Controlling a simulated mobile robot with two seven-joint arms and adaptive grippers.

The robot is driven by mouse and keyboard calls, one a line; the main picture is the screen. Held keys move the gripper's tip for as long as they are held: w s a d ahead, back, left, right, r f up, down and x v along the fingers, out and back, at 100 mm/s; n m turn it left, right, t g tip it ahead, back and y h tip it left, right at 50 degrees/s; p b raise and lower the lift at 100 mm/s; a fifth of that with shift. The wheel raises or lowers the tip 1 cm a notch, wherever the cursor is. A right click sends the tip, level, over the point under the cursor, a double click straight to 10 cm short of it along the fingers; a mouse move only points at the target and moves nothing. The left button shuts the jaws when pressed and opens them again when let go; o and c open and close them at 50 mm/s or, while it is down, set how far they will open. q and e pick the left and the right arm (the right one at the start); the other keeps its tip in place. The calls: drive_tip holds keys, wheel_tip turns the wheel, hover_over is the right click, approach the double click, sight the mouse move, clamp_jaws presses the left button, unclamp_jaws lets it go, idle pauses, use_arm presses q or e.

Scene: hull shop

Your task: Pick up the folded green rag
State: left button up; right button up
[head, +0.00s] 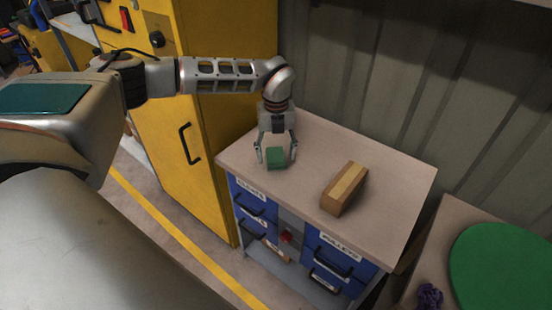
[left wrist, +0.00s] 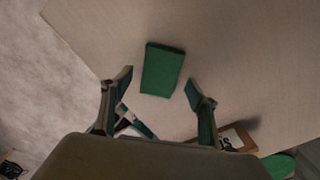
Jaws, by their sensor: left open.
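The folded green rag (head: 276,158) is a small green block lying on the pale top of the drawer cabinet (head: 300,196), near its left edge. In the left wrist view the rag (left wrist: 162,70) lies just beyond the fingertips, roughly centred between them. My left gripper (head: 276,160) points down at the rag with its fingers spread to either side. In the left wrist view the left gripper (left wrist: 161,82) is open and empty. A gap shows between the rag and each finger. My right gripper is in neither view.
A wooden block (head: 345,188) lies on the same top, right of the rag. A yellow cabinet (head: 190,110) stands to the left. A grey corrugated wall (head: 370,65) rises behind. A green disc (head: 500,265) lies on a surface at the lower right.

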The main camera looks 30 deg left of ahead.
use_arm(q)
drive_tip(key=shift+f, duration=0.2)
drive_tip(key=c, duration=1.2)
drive_tip(key=shift+r, duration=0.1)
